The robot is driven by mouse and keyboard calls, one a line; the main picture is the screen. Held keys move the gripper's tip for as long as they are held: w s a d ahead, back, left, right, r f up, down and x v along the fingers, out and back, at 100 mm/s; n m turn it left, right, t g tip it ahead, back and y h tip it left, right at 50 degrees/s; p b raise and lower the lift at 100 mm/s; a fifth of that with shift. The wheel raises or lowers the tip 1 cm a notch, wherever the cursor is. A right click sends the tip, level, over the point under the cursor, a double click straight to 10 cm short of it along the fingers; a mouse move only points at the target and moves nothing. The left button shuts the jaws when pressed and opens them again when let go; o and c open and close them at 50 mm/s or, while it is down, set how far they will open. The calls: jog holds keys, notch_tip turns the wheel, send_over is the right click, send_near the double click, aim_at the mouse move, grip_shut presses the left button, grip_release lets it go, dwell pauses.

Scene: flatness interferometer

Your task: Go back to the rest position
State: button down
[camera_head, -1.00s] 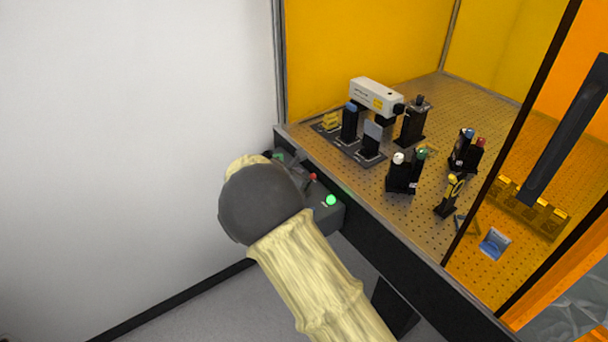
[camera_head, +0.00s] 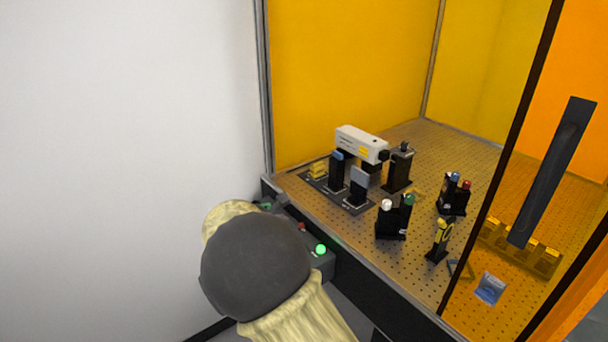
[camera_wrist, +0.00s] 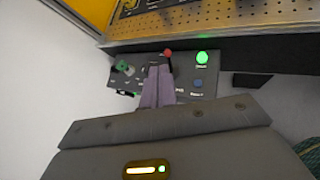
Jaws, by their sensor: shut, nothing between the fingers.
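My gripper (camera_wrist: 157,84) shows in the wrist view with its two purple-grey fingers together and nothing between them. The fingertips appear in front of a dark control box on the table's front edge; I cannot tell whether they touch it. The control box (camera_head: 318,263) carries a lit green button (camera_head: 320,249) and a red-tipped switch (camera_head: 301,227). In the wrist view the lit green button (camera_wrist: 202,58), the red tip (camera_wrist: 168,53), a blue button (camera_wrist: 198,84) and a green part (camera_wrist: 124,68) show around the fingers. In the head view my arm hides the gripper.
A perforated optical table (camera_head: 330,221) holds a white laser housing (camera_head: 361,143) and several mounts. An orange sliding panel with a black handle (camera_head: 552,172) stands at the right. A white wall (camera_head: 110,150) is at the left.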

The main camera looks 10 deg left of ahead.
jog(key=s+d+f+m+g, duration=0.1)
jog(key=s+d+m+g, duration=0.2)
jog(key=d+m, duration=0.45)
jog(key=s+d+f+m+g, duration=0.2)
jog(key=s+d+m+g, duration=0.15)
jog(key=d, duration=0.75)
jog(key=s+d+m+g+y, duration=0.1)
jog(key=s+d+m, duration=0.5)
jog(key=s+m, duration=0.3)
jog(key=s+d+m+g+y, duration=0.1)
jog(key=s+d+m+y, duration=0.1)
jog(key=s+d+m, duration=0.3)
jog(key=s+m, duration=0.4)
jog(key=s, duration=0.1)
jog(key=shift+d+r+m+p, duration=0.15)
jog(key=shift+d+m+p, duration=0.2)
jog(key=shift+d+m, duration=0.05)
